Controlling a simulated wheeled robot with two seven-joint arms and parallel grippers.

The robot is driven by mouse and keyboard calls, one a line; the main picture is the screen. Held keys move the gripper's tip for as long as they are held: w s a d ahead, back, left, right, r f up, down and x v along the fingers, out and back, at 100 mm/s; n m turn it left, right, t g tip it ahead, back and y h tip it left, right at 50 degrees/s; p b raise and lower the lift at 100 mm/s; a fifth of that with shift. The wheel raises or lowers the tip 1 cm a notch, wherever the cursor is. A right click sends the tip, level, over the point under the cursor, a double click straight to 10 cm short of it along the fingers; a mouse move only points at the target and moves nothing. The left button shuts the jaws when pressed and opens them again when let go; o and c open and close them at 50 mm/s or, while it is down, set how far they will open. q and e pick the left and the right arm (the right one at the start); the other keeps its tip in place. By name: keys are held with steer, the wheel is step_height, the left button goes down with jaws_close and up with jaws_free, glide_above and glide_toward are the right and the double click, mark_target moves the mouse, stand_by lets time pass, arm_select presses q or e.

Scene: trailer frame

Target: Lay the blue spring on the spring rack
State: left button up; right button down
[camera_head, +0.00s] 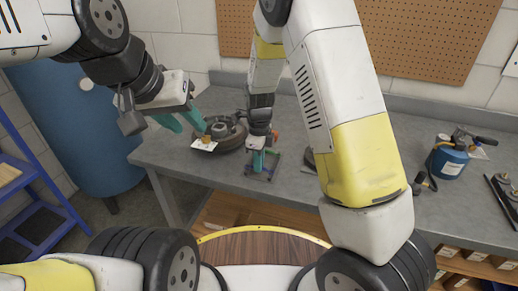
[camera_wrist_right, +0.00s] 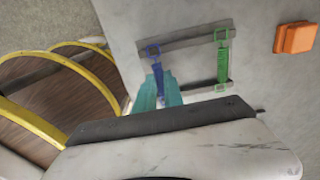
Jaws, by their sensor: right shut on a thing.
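The spring rack shows in the right wrist view with a grey upper bar (camera_wrist_right: 187,39) and a lower bar. A green spring (camera_wrist_right: 222,62) spans the two bars at the right. My right gripper (camera_wrist_right: 160,92) is shut on the blue spring (camera_wrist_right: 158,72), at the rack's left end. Its upper loop overlaps the upper bar; its lower end is hidden by the fingers, and I cannot tell whether it rests on the bars. In the head view my right gripper (camera_head: 258,161) is low over the bench at the rack. My left gripper (camera_head: 188,122) is open and empty, apart from the rack.
A dark round drum part (camera_head: 232,143) and a white card (camera_head: 204,145) lie on the bench (camera_head: 360,170) left of the rack. An orange block (camera_wrist_right: 295,38) lies near the rack. A blue gas canister (camera_head: 449,162) stands at the right. A blue tank (camera_head: 85,130) stands left of the bench.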

steer(key=shift+f, duration=0.1)
stand_by(0.3)
steer(key=c, duration=1.4)
jaws_free()
steer(key=c, duration=0.3)
steer(key=shift+r, duration=3.5)
